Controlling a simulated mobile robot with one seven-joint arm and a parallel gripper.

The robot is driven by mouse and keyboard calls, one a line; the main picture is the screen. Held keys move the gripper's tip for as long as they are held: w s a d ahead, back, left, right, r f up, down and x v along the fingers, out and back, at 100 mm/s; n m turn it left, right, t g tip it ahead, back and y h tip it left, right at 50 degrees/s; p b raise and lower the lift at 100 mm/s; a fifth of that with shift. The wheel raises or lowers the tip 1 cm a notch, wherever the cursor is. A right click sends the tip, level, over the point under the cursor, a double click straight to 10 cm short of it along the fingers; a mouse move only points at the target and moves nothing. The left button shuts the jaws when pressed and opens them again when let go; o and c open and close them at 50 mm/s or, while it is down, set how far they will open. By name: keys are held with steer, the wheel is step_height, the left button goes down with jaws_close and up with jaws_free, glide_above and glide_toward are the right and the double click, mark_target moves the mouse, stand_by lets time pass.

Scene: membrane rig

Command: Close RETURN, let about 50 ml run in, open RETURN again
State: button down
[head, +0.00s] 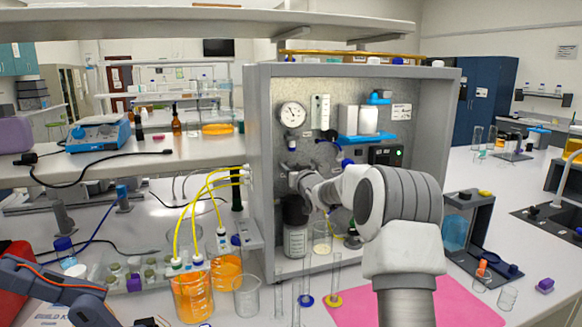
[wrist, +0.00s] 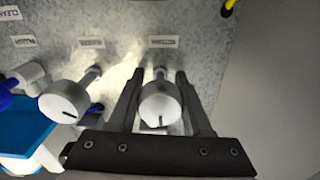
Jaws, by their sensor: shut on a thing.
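In the wrist view my gripper (wrist: 159,92) has one finger on each side of a round silver valve knob (wrist: 160,106), shut on it. A dark line marks the knob's face, pointing about down in the picture. A small label (wrist: 163,41) sits above this knob, its text too blurred to read surely. A second silver knob (wrist: 66,103) is to the left, apart from the fingers, its dark mark slanting. In the head view my gripper (head: 297,179) reaches into the rig (head: 263,150) at its back panel, and the arm hides much of the valve area.
A pressure gauge (head: 292,115) is high on the panel. A glass vessel (head: 321,237) with some pale liquid stands in the rig. Beakers of orange liquid (head: 193,298) with yellow tubes and several cylinders stand in front.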

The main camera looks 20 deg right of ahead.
steer(key=shift+m, duration=0.5)
steer(key=shift+c, duration=1.7)
jaws_free()
steer(key=shift+s, duration=0.1)
steer(key=s+b, duration=0.2)
steer(key=s, duration=1.5)
steer(key=shift+s, duration=0.15)
